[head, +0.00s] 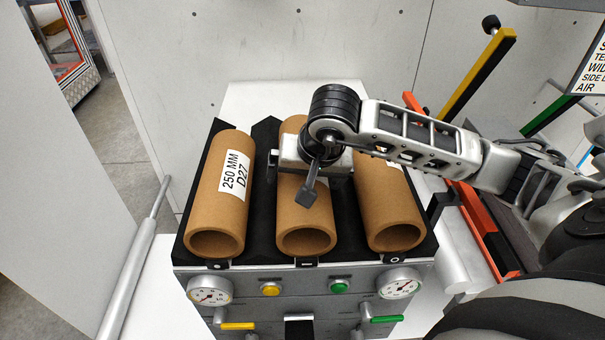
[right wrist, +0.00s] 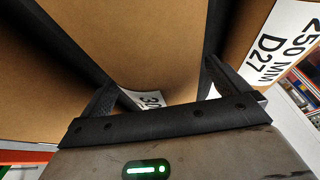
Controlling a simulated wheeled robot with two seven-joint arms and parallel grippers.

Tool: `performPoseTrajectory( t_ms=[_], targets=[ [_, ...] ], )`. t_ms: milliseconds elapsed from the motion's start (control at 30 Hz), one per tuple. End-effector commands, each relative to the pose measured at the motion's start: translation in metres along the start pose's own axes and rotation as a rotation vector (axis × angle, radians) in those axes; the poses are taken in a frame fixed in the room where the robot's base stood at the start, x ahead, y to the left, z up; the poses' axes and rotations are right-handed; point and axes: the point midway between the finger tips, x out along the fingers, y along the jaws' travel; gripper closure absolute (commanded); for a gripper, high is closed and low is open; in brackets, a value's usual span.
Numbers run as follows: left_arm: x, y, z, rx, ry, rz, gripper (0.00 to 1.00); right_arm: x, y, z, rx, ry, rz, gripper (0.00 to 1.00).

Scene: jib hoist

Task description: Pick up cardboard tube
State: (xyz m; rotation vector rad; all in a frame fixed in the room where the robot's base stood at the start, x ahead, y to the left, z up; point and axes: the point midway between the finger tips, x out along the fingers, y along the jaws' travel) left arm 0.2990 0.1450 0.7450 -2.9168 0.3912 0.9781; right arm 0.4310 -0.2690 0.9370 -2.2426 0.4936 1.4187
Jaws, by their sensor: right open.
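Three brown cardboard tubes lie side by side in a black cradle (head: 263,150). The left tube (head: 222,185) has a white label reading 250 MM D27. The middle tube (head: 305,220) is partly hidden by my right gripper (head: 308,182). The right tube (head: 388,210) has a label mostly covered by my arm. My right gripper is open above the middle tube, pointing down. In the right wrist view its two fingers (right wrist: 160,82) stand apart, with the middle tube (right wrist: 150,45) and part of its label beyond them. Whether they touch it is unclear. My left gripper is out of view.
The cradle sits on a grey console (head: 310,275) with gauges, buttons and coloured levers on its front. A grey rail (head: 135,260) slants at the left. Orange, yellow and green bars stand at the right. A pale wall (head: 300,45) closes the back.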

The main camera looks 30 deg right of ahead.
Motion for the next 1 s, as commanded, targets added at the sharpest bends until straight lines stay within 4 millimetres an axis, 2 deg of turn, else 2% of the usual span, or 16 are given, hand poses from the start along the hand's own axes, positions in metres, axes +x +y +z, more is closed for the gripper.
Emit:
performPoseTrajectory(
  t_ms=[133,167,333,367,767,867,933,1000],
  targets=[
    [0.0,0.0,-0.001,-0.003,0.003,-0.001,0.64,0.0,0.0,0.0,0.0,0.0,0.0,0.0],
    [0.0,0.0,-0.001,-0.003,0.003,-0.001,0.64,0.0,0.0,0.0,0.0,0.0,0.0,0.06],
    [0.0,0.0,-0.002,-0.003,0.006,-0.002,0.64,0.0,0.0,0.0,0.0,0.0,0.0,0.53],
    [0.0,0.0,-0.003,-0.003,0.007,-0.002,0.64,-0.002,-0.001,-0.001,0.001,0.004,-0.003,0.58],
    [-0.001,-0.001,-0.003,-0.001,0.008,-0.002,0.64,-0.009,-0.003,-0.005,0.002,0.005,-0.005,0.58],
    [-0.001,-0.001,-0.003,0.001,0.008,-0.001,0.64,-0.019,-0.004,-0.01,0.003,0.008,-0.006,0.58],
    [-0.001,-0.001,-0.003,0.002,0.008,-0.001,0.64,-0.03,-0.006,-0.015,0.003,0.01,-0.006,0.58],
    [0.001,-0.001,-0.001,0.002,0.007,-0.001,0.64,-0.045,-0.003,-0.011,0.0,0.01,-0.006,0.58]
  ],
)
